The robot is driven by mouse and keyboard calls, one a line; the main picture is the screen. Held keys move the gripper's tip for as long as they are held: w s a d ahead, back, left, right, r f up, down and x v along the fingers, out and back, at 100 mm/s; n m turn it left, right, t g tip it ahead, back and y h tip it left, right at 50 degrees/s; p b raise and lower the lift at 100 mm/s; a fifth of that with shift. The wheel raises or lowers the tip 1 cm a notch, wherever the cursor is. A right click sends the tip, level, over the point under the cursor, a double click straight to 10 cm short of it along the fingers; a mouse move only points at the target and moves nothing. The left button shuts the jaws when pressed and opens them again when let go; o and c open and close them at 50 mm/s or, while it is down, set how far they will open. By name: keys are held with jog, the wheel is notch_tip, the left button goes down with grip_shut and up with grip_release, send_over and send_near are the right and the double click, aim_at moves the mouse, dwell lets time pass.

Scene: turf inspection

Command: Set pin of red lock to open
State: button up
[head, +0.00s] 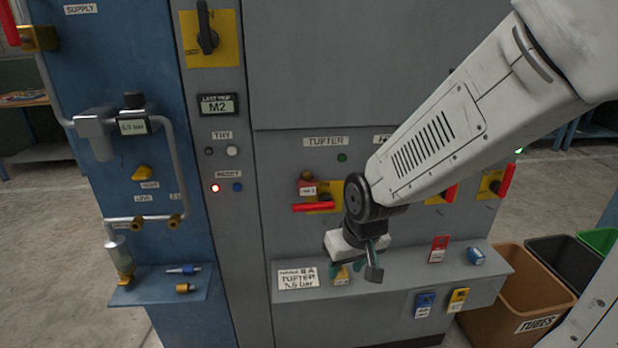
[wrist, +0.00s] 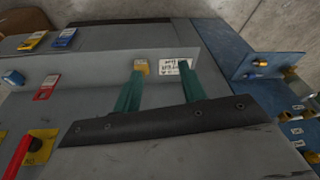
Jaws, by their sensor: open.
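A red lock-like piece with a white label (head: 307,187) sits at the left isolator, above its red handle (head: 314,208). Another red piece with a pale label (head: 438,249) is at the shelf's right part in the head view; it also shows at left in the wrist view (wrist: 47,87). I cannot make out a pin or its setting on either. My gripper (head: 354,268) is open and empty above the shelf, left of the shelf's red piece. Its teal fingers (wrist: 160,72) show in the wrist view. A small yellow block (wrist: 141,67) appears by the left fingertip; I cannot tell if they touch.
The grey shelf (head: 395,289) carries a white card (head: 298,277) and a blue block (head: 475,255). Blue (head: 424,305) and yellow (head: 458,299) labelled pieces hang on its front. Red-handled isolators are above. Bins (head: 522,285) stand at right. My arm hides part of the panel.

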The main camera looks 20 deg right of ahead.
jog(key=w+a+f+t, duration=0.1)
jog(key=w+f+t, duration=0.25)
jog(key=w, duration=0.35)
jog(key=m+t+h, duration=0.1)
jog(key=t, duration=1.1)
send_near(308, 175)
jog(key=w, duration=0.2)
jog(key=shift+g, duration=0.25)
jog(key=w, duration=0.6)
jog(key=shift+w+r, duration=0.25)
jog(key=shift+w, duration=0.15)
